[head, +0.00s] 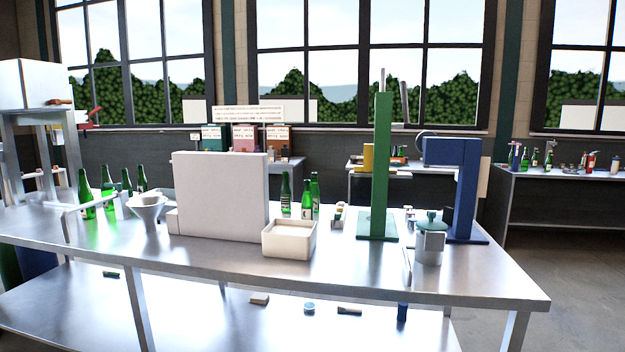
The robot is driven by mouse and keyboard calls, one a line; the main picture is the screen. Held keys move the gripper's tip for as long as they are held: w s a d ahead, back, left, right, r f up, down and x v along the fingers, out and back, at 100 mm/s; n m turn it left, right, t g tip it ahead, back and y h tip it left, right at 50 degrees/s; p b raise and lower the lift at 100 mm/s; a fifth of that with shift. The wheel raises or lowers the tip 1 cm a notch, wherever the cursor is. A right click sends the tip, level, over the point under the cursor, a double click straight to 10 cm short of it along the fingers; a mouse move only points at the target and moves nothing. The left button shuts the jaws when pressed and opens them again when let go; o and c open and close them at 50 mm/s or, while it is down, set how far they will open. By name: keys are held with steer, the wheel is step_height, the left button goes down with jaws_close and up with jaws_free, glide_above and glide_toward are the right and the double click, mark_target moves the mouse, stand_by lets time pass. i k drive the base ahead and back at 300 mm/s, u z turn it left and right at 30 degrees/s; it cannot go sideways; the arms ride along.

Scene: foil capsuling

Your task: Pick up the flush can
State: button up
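A grey metal can (429,247) with a green top stands upright on the steel bench (330,275), toward its right end. It looks like the flush can, though I see no label to confirm it. The blue press stands right behind it and the green column is to its left. Its whole front is visible. My gripper is not in view, so its distance from the can does not show.
A blue press (462,185) and a green column (380,165) rise beside the can. An open cream box (289,239), a white panel (220,190), green bottles (286,193) and a funnel (147,207) stand further left. The bench front between box and can is clear.

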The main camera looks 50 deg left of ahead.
mark_target(37, 178)
steer(key=i, duration=6.05)
steer(key=u, duration=2.5)
steer(key=i, duration=4.25)
steer(key=u, duration=1.75)
